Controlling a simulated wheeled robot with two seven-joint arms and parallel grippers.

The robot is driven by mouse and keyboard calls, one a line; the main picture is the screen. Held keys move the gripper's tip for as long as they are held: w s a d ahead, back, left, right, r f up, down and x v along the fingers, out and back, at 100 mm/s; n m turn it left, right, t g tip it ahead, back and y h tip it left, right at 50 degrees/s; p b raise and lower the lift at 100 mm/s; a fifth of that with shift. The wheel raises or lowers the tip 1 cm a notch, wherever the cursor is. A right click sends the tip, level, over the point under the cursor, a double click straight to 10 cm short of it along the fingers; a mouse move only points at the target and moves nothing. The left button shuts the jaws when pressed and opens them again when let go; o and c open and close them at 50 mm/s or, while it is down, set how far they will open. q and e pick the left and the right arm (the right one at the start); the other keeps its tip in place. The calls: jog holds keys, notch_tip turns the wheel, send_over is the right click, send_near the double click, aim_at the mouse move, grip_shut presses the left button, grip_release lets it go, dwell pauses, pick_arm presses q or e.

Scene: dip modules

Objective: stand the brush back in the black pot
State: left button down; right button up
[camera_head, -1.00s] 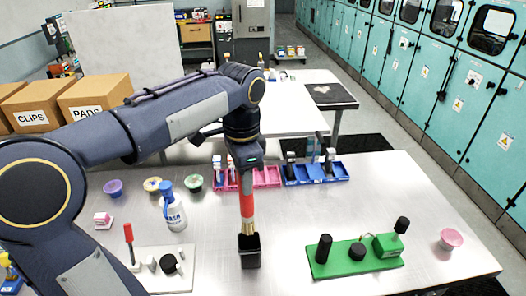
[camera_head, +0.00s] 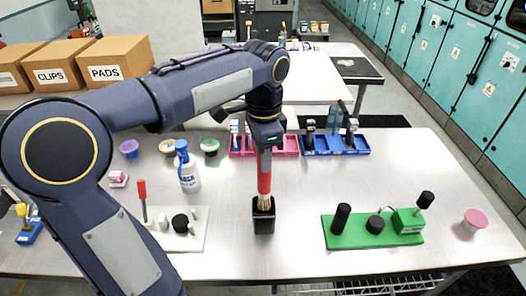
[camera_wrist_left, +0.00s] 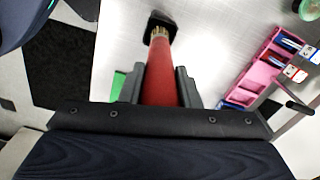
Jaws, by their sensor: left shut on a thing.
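The brush has a red handle (camera_head: 264,176) and pale bristles that point down. My left gripper (camera_head: 265,149) is shut on the upper handle; the left wrist view shows the red handle (camera_wrist_left: 160,78) between the two fingers. The black pot (camera_head: 264,221) is a small square, open-topped pot on the table, directly below the gripper. The bristle tips are at its mouth and appear to be just inside the rim. In the left wrist view the pot (camera_wrist_left: 153,18) is partly hidden behind the bristles. My right gripper is not in view.
A white board (camera_head: 180,240) with a red-handled tool and black knob is left of the pot. A green block fixture (camera_head: 350,240) is right. A white bottle (camera_head: 188,176), pink bins (camera_head: 285,153) and blue bins (camera_head: 325,152) stand behind. The table around the pot is clear.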

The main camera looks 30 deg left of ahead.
aim_at(263, 178)
pick_arm(q)
jog(key=shift+f+b, duration=2.3)
jog(key=shift+f, duration=1.45)
jog(key=c, duration=1)
grip_release()
notch_tip(263, 178, up, 8)
jog(key=shift+f, duration=0.1)
